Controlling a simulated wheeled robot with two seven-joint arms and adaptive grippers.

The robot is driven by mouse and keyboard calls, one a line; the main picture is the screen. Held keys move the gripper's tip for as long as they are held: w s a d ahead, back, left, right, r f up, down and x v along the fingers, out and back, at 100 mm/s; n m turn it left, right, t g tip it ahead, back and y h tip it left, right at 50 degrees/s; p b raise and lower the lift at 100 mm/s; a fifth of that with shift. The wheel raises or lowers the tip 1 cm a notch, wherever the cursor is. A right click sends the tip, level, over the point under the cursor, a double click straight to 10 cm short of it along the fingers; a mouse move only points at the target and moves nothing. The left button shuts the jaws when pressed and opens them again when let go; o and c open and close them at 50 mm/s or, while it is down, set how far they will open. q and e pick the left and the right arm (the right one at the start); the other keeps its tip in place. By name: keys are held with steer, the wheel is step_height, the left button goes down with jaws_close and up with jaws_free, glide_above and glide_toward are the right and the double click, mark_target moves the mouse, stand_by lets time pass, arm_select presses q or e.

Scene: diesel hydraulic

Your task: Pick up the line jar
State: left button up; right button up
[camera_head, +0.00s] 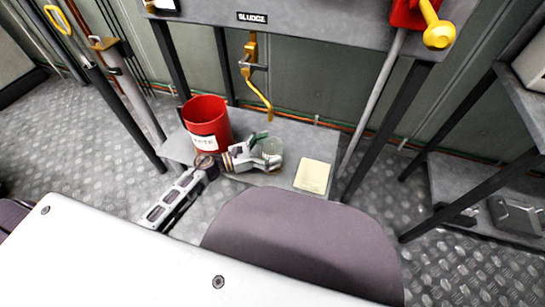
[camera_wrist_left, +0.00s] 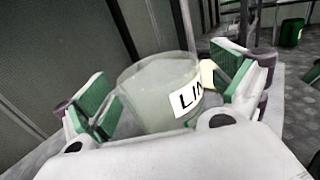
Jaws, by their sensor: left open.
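The line jar (camera_wrist_left: 152,98) is a pale, see-through jar with a white label reading "LIN", the rest being hidden. In the left wrist view it stands between the green-padded fingers of my left gripper (camera_wrist_left: 165,100). The fingers are open, with one on each side; I cannot tell whether either touches it. In the head view the jar (camera_head: 271,147) stands on the low grey shelf (camera_head: 235,178), right of a red bucket. My left gripper (camera_head: 262,152) reaches it from the left. My right gripper is not in view.
The red bucket (camera_head: 207,125) with a white label stands just left of my gripper. A cream note pad (camera_head: 313,176) lies to the right on the shelf. A yellow-handled drain valve (camera_head: 256,75) hangs above, under a grey tank marked SLUDGE (camera_head: 290,22). Dark legs flank the shelf.

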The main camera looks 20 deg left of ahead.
arm_select(q)
steer(key=shift+w+d, duration=0.2)
stand_by(0.4)
steer(key=c, duration=1.2)
steer(key=shift+r, duration=0.1)
step_height(320, 180, up, 10)
steer(key=p, duration=0.4)
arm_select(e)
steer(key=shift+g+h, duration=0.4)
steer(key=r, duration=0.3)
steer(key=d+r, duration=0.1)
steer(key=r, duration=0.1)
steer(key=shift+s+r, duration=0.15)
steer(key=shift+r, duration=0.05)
